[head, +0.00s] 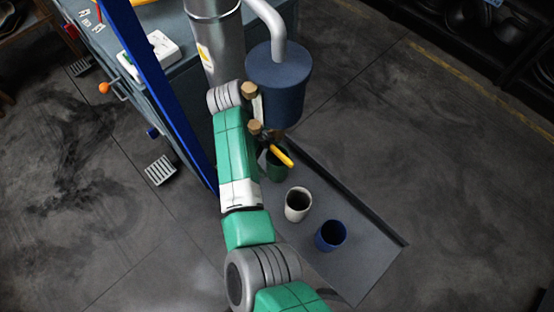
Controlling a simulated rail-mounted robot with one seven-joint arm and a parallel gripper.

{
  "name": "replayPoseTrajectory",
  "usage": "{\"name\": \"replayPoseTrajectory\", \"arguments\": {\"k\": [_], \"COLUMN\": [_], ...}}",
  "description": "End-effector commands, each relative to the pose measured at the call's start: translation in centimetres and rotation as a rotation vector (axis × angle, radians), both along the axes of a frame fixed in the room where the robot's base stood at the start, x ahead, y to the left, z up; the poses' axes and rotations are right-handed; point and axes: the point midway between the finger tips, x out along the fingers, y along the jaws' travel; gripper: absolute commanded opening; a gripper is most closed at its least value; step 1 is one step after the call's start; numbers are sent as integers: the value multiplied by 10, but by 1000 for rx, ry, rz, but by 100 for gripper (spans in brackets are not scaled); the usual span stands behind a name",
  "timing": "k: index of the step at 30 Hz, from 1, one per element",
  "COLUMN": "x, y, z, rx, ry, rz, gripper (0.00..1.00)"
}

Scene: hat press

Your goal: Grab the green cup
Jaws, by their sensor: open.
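The green cup (277,171) stands at the far left end of the grey tray table (345,265), close beside my arm. My gripper (282,156) is over the top of this cup, with a yellow finger lying across its rim in the picture. The gripper is open. The other finger is hard to make out, and I cannot tell whether the finger is inside the cup, above it or touching it. The cup's far side is partly hidden by the gripper.
A white cup (298,205) and a blue cup (331,236) stand nearer on the tray table. A large blue-grey cylinder (277,85) on a pipe rises just behind the gripper. A blue post (165,95) stands left of my arm. Open floor lies right.

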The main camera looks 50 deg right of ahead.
Motion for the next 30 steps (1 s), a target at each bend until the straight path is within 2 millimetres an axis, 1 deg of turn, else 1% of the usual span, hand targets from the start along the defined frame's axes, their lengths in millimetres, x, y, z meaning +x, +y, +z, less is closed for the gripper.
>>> {"name": "replayPoseTrajectory", "arguments": {"k": [1,4,6,11,14,15,19,20,21,26,30], "x": [-7,-13,-15,-15,-15,-15,-15,-15,-15,-15,-15], "y": [-2,-4,-5,-5,-5,-5,-5,-5,-5,-5,-5], "z": [-13,-29,-32,-31,-30,-30,-30,-30,-30,-29,-19], "rx": [-1,2,1,0,0,0,0,1,1,1,-1], "ry": [2,3,1,1,1,1,1,0,0,0,0], "rz": [0,1,1,2,2,2,2,2,2,2,1], "gripper": [77,77,77,77,60,52,27,27,23,23,23]}}
